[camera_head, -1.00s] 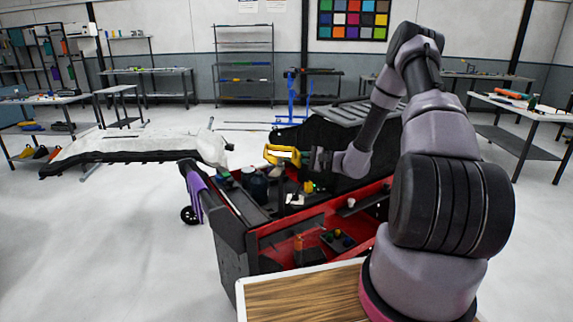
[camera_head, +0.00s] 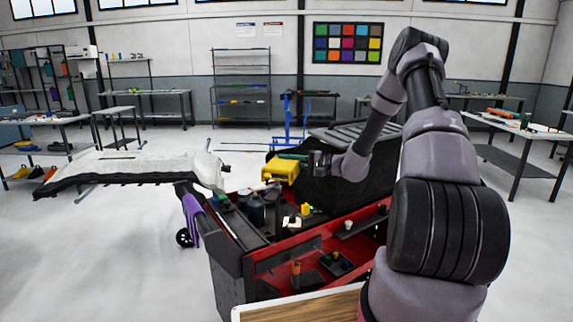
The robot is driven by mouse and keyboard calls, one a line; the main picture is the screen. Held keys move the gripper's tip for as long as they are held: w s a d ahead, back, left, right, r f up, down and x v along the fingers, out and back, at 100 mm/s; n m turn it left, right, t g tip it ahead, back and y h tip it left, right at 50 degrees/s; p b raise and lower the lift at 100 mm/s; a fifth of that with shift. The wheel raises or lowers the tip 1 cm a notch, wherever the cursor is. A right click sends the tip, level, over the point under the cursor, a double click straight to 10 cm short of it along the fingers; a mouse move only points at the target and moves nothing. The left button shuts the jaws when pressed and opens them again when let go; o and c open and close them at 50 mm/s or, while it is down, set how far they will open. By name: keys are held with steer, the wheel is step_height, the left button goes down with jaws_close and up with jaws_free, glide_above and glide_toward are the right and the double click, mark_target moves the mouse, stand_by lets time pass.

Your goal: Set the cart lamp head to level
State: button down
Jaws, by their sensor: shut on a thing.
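The yellow lamp head (camera_head: 281,171) is over the back of the red and black cart (camera_head: 262,262), near its middle. Its yellow housing faces me; the lit face does not show. It looks slightly tilted, lower toward the left. My gripper (camera_head: 300,160) comes in from the right and is shut at the lamp head's upper right side. A dark green bar (camera_head: 292,156) shows by the fingers. The fingers are too small to show exactly what part they grip. The lamp's mount is hard to make out.
Dark bottles (camera_head: 256,208) and small items stand in the cart top under the lamp. A large dark panel (camera_head: 320,180) is behind my arm. A white panel (camera_head: 130,168) lies to the left, and a purple cloth (camera_head: 192,215) hangs on the cart's left end.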

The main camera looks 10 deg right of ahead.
steer(key=shift+r, duration=0.1)
stand_by(0.3)
steer(key=c, duration=1.2)
jaws_free()
steer(key=v, duration=1.1)
